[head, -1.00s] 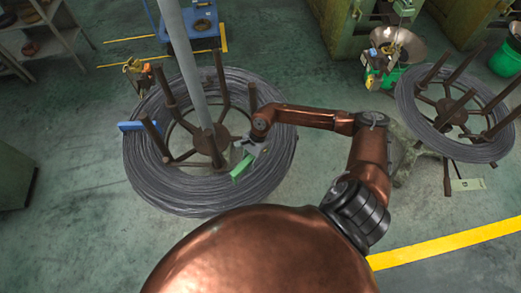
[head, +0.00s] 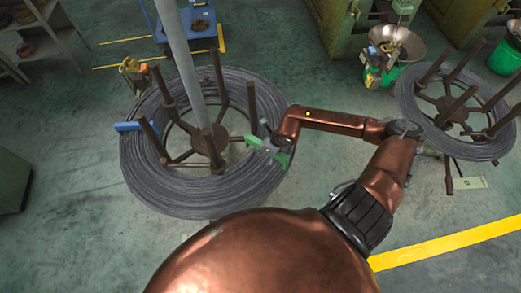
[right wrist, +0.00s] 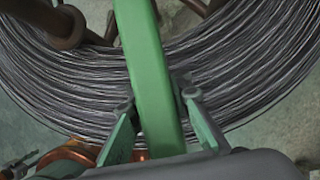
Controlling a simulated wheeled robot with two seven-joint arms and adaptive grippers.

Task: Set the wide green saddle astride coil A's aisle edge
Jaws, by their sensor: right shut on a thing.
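The green saddle (head: 282,158) is in my right gripper (head: 268,147), over the right-hand band of the near wire coil (head: 160,195). In the right wrist view the saddle (right wrist: 148,70) is a long green bar running up between the fingers of the right gripper (right wrist: 160,122), which are shut on it. Wire strands of the coil (right wrist: 235,65) lie behind and below the bar. I cannot tell whether the saddle touches the wire. No label shows on this coil. My left gripper is not in view.
A blue saddle (head: 127,126) sits on the near coil's left side. Brown posts (head: 252,105) and a grey pole (head: 183,60) rise inside the coil. A second coil (head: 480,150) stands at right. Open floor (head: 80,180) lies to the left.

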